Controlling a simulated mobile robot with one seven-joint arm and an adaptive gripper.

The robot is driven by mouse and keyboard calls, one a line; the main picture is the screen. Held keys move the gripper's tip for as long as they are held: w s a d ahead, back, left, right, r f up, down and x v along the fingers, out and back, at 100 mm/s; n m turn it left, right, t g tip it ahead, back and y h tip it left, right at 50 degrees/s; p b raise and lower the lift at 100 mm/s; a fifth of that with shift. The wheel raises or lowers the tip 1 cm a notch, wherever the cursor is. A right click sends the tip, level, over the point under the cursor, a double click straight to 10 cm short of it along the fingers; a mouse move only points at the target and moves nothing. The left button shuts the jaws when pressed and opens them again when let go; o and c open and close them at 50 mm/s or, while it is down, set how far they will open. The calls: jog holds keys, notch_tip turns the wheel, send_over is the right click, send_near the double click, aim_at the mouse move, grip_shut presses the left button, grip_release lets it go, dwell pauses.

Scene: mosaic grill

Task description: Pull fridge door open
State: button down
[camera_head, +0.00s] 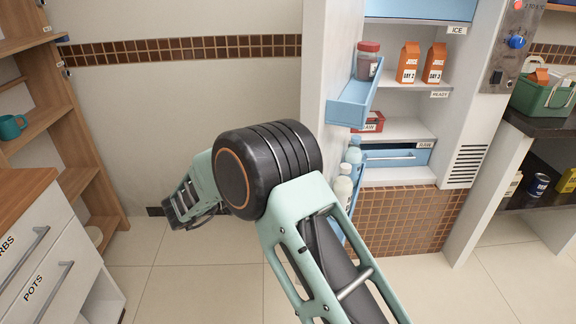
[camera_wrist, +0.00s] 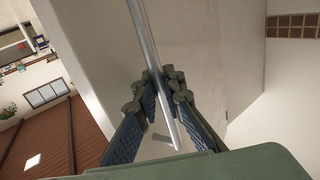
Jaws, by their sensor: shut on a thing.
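The white fridge door (camera_head: 324,70) stands swung open at the left of the fridge in the head view, seen nearly edge-on, with blue bins on its inner side. The fridge inside (camera_head: 405,100) is exposed. In the wrist view, the pale door face (camera_wrist: 205,50) carries a long metal bar handle (camera_wrist: 142,30). My gripper (camera_wrist: 162,85) is shut around this bar, one finger on each side. In the head view my arm's black joint covers the area left of the door; the handle and fingertips are hidden there.
Juice cartons (camera_head: 409,62) stand on a fridge shelf. A red-lidded jar (camera_head: 367,60) and bottles (camera_head: 343,185) sit in the door bins. A wooden shelf (camera_head: 75,130) and white drawers (camera_head: 45,265) stand at left. The tiled floor (camera_head: 190,285) between is clear.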

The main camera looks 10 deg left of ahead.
jog(key=shift+w+d+r, duration=0.1)
jog(key=shift+r, duration=0.1)
jog(key=c, duration=2.2)
grip_release()
jog(key=shift+o, duration=0.9)
jog(key=shift+f, duration=0.15)
jog(key=v, duration=1.2)
